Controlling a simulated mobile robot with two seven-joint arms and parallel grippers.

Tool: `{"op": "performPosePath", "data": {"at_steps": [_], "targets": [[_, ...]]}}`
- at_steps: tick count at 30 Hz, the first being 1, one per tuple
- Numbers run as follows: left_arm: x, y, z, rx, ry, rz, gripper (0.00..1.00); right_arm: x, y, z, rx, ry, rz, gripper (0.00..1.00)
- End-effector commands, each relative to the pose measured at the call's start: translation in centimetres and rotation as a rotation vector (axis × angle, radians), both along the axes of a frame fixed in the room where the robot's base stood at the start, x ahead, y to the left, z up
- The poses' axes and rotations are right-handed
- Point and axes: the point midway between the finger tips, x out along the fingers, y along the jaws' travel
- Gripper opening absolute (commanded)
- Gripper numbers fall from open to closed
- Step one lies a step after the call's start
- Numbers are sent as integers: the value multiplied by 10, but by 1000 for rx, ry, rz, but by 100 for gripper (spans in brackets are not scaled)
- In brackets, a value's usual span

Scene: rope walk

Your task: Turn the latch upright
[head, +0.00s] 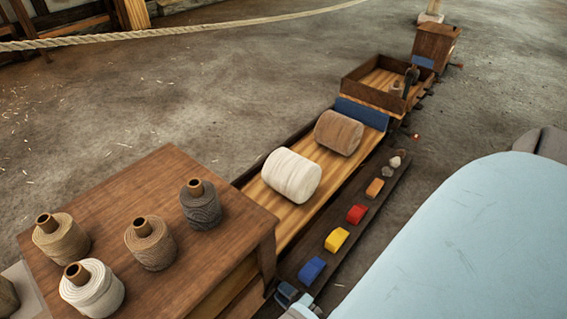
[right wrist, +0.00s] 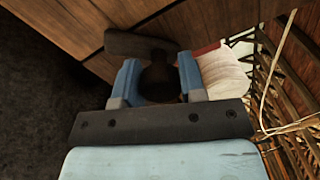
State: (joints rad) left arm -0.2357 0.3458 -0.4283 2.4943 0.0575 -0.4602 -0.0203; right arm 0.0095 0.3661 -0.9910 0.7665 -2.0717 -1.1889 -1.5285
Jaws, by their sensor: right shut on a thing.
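In the right wrist view, a dark latch (right wrist: 138,44) lies against brown wooden boards. Its bar runs nearly level across the picture, with a rounded dark part reaching down between my fingers. My right gripper (right wrist: 158,78) has its two blue fingers on either side of that dark part and is shut on it. In the head view only a bit of my right gripper (head: 293,296) shows at the bottom, by the near end of the dark rail; the latch is not visible there. My left gripper is in neither view.
A wooden table (head: 150,190) with several twine spools stands at left. A long wooden tray (head: 285,213) holds a white roll (head: 292,175) and a brown roll (head: 339,132). Coloured blocks line the dark rail (head: 325,265). A pale roll (right wrist: 224,73) sits right of my fingers.

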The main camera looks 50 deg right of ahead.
Motion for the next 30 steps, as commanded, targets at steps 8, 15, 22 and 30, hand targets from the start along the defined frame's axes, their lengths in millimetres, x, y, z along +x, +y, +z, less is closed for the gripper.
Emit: {"op": "performPosePath", "data": {"at_steps": [8,15,22,30], "targets": [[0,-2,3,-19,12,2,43,3,-1,0,-258,-24,-3,14],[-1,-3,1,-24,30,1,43,4,-1,0,-456,-41,-4,14],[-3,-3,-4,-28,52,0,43,4,-2,0,-590,-53,-3,14],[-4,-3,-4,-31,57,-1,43,4,-2,0,-669,-60,-5,14]]}}
